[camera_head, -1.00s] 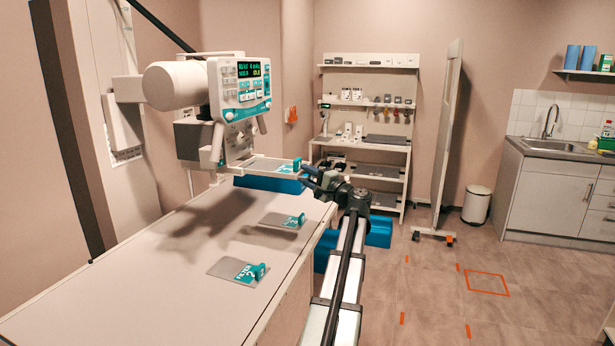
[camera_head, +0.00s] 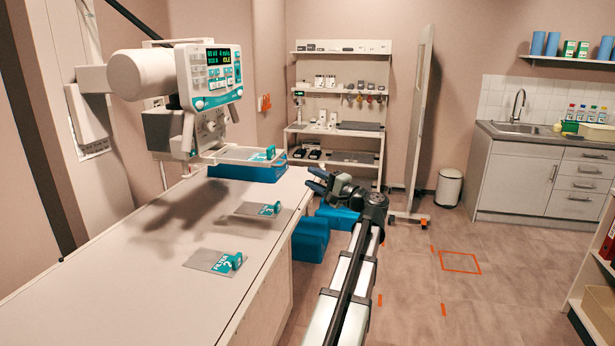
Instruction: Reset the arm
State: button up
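My gripper (camera_head: 317,181) is at the end of my dark arm, in the middle of the view. Its two fingers point left and look spread, with nothing visible between them. It is right of the table (camera_head: 130,250) and clear of the X-ray head (camera_head: 210,85). A plate with a teal handle (camera_head: 264,155) sits in the slot under that head, left of my gripper. A teal-handled plate marked 3 (camera_head: 268,210) and one marked 2 (camera_head: 229,261) lie on the table.
Blue blocks (camera_head: 310,238) stand on the floor beside the table, near my arm. Behind are a shelf rack (camera_head: 340,93), an upright panel (camera_head: 421,120) and a bin (camera_head: 449,187). The floor to the right, with orange marks (camera_head: 460,262), is open.

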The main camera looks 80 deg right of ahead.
jog(key=shift+s, duration=0.1)
dwell(0.6)
jog(key=w+a+f+h, duration=0.1)
jog(key=w+a+f, duration=0.15)
jog(key=f, duration=1.25)
jog(key=w+a+f, duration=0.1)
jog(key=a+f, duration=0.2)
jog(key=f, duration=1.2)
jog(key=w+a+f+n+g+y, duration=0.1)
jog(key=w+a+f+n+y, duration=0.1)
jog(key=w+a+f+y, duration=0.55)
jog(key=w+a+f+n+g+y, duration=0.2)
jog(key=w+a+f+n+y, duration=0.15)
jog(key=w+a+f, duration=0.7)
jog(key=s+a+f+n+g, duration=0.4)
jog(key=a+f+n+g, duration=0.2)
jog(key=a, duration=1)
jog(key=s+a+f+n+g+h, duration=0.1)
jog(key=s+a+f+n+g, duration=0.3)
jog(key=a, duration=1.3)
jog(key=s+a+f+n+g+h, duration=0.1)
jog(key=s+a+f+n+g, duration=0.3)
jog(key=a+f+n+g, duration=0.4)
jog(key=a+f+g, duration=0.4)
jog(key=a+f, duration=0.3)
jog(key=a, duration=0.1)
jog(key=shift+s+a, duration=0.15)
jog(key=shift+a, duration=0.05)
